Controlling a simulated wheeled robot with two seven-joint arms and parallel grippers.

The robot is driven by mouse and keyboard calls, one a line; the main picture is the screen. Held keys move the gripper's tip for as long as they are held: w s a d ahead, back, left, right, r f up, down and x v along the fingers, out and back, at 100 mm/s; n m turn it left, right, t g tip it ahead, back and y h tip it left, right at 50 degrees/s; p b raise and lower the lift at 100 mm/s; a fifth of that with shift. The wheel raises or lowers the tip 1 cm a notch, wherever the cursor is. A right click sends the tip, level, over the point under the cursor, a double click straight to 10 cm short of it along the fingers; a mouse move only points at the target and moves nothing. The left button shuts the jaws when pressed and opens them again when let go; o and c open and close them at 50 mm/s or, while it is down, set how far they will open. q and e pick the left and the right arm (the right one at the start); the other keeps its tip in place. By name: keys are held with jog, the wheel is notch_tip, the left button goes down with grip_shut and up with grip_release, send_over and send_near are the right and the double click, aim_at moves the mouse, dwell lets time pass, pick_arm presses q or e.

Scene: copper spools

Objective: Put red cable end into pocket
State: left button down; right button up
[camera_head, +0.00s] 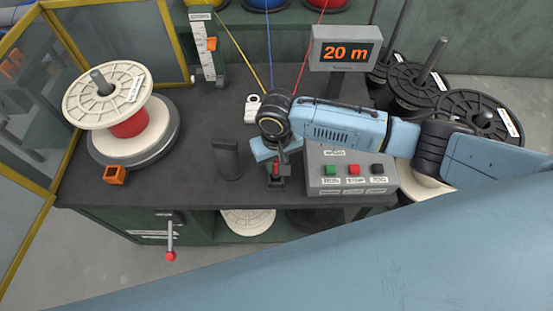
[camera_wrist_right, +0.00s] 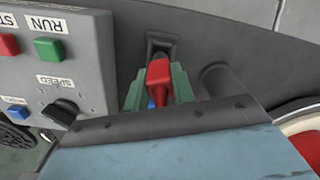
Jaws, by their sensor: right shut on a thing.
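The red cable end (camera_wrist_right: 159,82) is between the green fingers of my right gripper (camera_wrist_right: 159,90), which is shut on it. Its tip points toward a dark bracket (camera_wrist_right: 161,48) with an opening at the table edge; I cannot tell whether they touch. In the head view my right gripper (camera_head: 276,170) points down at the table's front edge, and little of the red end shows. A small orange block (camera_head: 114,174) with a dark opening sits before the spool at left; I cannot tell which opening is the pocket. My left gripper is not in view.
A white spool with a red core (camera_head: 128,122) stands on a round base at left. A dark post (camera_head: 228,158) stands just left of my gripper. A control box (camera_head: 350,172) is close on the right, below a "20 m" display (camera_head: 345,53). The table between spool and post is clear.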

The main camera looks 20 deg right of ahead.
jog(key=shift+f, duration=0.15)
jog(key=shift+f+b, duration=0.35)
jog(key=shift+f, duration=1.25)
jog(key=o, duration=1.1)
jog(key=shift+c, duration=0.2)
notch_tip(320, 180, up, 13)
jog(key=p, duration=0.2)
jog(key=shift+r+p, duration=0.2)
jog(key=shift+p, duration=0.1)
